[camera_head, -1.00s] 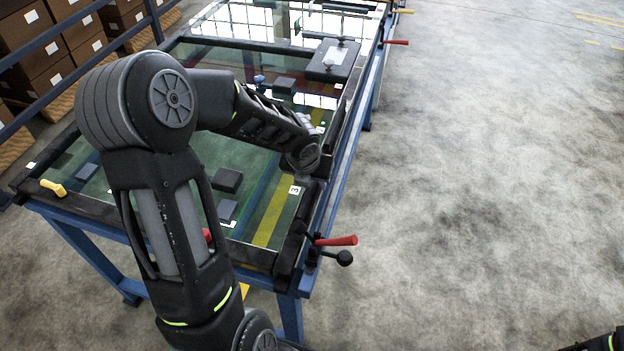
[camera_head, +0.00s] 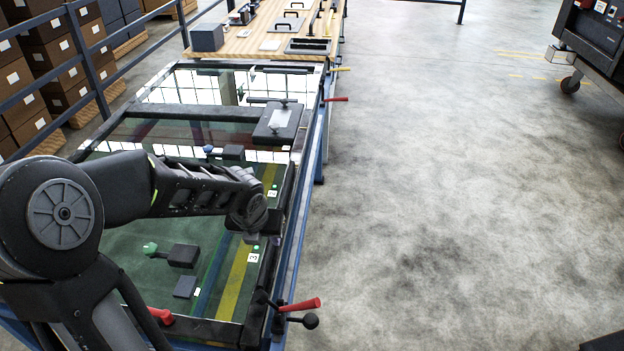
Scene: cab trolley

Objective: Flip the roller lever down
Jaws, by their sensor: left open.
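Several levers stick out along the right edge of the glass-topped blue bench. The nearest is a red-handled lever (camera_head: 300,305), pointing right and slightly up. A black ball-knob lever (camera_head: 309,321) sits just below it. Farther along are another red lever (camera_head: 336,99) and a yellow one (camera_head: 341,69). I cannot tell which is the roller lever. My left gripper (camera_head: 257,221) is over the bench near its right edge, beyond the nearest red-handled lever and apart from it. It is open, though its fingers are hard to make out. My right gripper is not in view.
The bench top (camera_head: 125,232) carries dark blocks (camera_head: 183,256), a green knob (camera_head: 150,249) and a raised dark plate (camera_head: 278,124). A wooden table (camera_head: 225,43) stands beyond. Boxes (camera_head: 60,75) and a railing are left. A dark machine (camera_head: 595,40) is far right. The floor right of the bench is clear.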

